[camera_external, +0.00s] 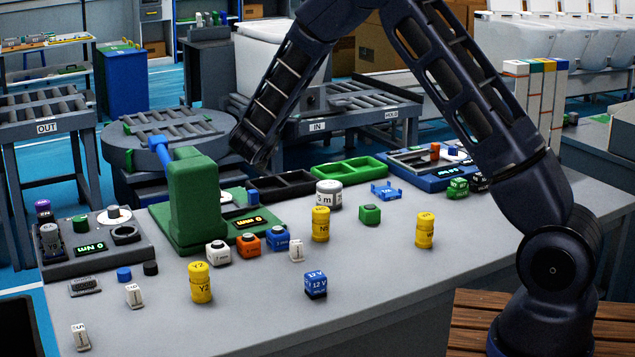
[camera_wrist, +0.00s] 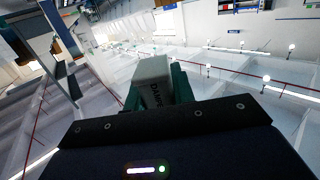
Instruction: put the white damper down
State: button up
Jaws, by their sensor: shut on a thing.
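The white damper (camera_wrist: 154,72) is a pale block with dark lettering that reads as "DAMP…" in the wrist view. My gripper (camera_wrist: 158,84) is shut on it, with a green finger on either side. The damper is held up in the air, and the wrist view behind it shows the room tilted. In the external view my arm reaches from the right over the bench and bends down at the left, beyond the green press. I cannot make out the fingers or the damper there.
The grey bench (camera_external: 400,270) carries a green press (camera_external: 190,200), yellow cylinders (camera_external: 320,224), coloured cubes and small white blocks. Black (camera_external: 283,184) and green (camera_external: 350,170) trays lie along its back edge. A round turntable (camera_external: 165,140) and roller conveyors stand behind. The bench's front right is clear.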

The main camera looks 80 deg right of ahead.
aim_at(333, 182)
jog(key=s+d+r+m+g+y, duration=0.1)
jog(key=s+d+m+g, duration=0.2)
jog(key=d, duration=0.5)
jog(key=s+d+r+m+g, duration=0.1)
jog(key=s+d+g, duration=0.1)
jog(key=s+d, duration=0.45)
jog(key=shift+g, duration=0.3)
jog(key=f, duration=0.6)
jog(key=w+d+f, duration=0.1)
jog(key=f, duration=1.3)
jog(key=shift+w+d+f, duration=0.15)
jog(key=shift+w, duration=0.25)
jog(key=shift+f, duration=0.15)
jog(key=o, duration=1)
